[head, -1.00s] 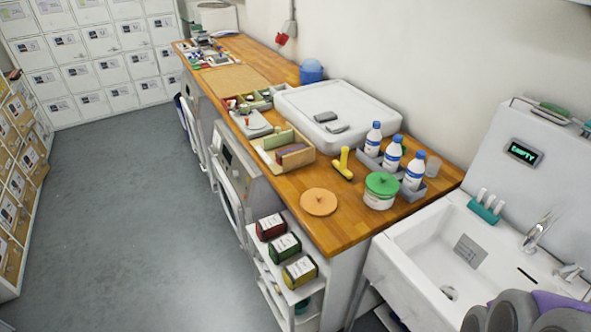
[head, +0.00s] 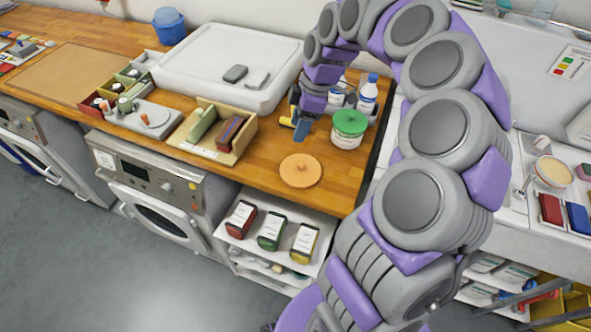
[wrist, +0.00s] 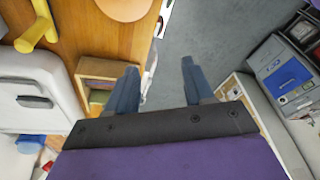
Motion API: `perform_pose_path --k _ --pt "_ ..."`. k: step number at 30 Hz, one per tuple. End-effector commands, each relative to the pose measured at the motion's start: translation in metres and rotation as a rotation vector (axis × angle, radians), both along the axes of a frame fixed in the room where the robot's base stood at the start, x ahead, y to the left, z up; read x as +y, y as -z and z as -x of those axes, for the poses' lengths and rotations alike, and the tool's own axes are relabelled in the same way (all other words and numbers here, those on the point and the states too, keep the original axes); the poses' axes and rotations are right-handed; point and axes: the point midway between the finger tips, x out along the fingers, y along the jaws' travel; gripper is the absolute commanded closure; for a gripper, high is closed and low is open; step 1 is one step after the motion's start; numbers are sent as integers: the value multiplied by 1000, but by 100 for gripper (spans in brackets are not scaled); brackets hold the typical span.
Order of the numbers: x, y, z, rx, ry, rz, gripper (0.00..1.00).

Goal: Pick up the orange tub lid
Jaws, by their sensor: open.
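The orange tub lid (head: 300,170) lies flat on the wooden counter near its front edge, left of the tub with the green lid (head: 349,128). In the wrist view the orange lid (wrist: 125,8) is cut off by the top edge. My gripper (wrist: 158,85) is open in the wrist view, with nothing between its blue-grey fingers. The lid lies beyond the fingertips there, apart from them. In the head view my arm arches over the right end of the counter. My gripper there (head: 300,128) hangs behind the lid, close to the yellow tool, partly hidden by my arm.
A wooden divided box (head: 213,132) stands left of the lid. White-and-blue bottles (head: 368,94) stand behind the green-lidded tub. A large white tray (head: 228,62) fills the back. Small labelled boxes (head: 271,231) sit on a shelf below the counter edge.

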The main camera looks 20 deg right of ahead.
Motion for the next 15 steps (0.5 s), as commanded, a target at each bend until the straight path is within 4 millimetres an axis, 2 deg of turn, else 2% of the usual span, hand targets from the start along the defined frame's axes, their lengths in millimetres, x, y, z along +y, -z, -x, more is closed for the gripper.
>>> perform_pose_path --k 1,3,6,9,15 --pt "-19 13 -13 -11 -19 -4 48" --pt "-39 27 -23 -26 -54 -2 48" --pt "-58 43 -32 -39 -92 8 48" --pt "-65 52 -36 -43 -115 21 48" --pt "-55 66 -38 -44 -130 35 48"
